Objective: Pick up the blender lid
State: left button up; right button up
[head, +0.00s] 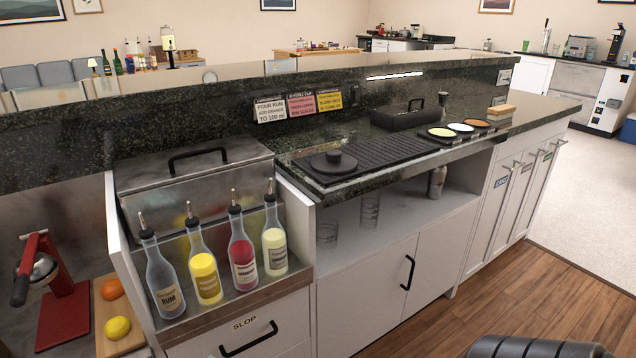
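A round black lid with a raised knob (334,161), which looks like the blender lid, lies flat on the left end of the black ribbed bar mat (385,152) on the counter. Its knob points up and nothing covers it. No blender jar can be made out near it. Neither of my grippers shows in the head view. A dark ribbed shape at the bottom right edge seems to be part of my own arm, with no fingers visible.
Several pour-spout bottles (243,252) stand in the steel well left of the lid, below a lidded steel box (195,165). A raised granite ledge (230,100) runs behind. A black caddy (405,116) and coloured discs (460,128) are to the right. Wooden floor (520,300) is clear.

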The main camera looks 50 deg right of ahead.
aim_at(334, 162)
jog(key=z, duration=1.6)
jog(key=i+l+u, duration=0.25)
jog(key=l+u, duration=0.25)
jog(key=i+l+u, duration=0.25)
jog(key=l, duration=0.15)
jog(key=k, duration=0.05)
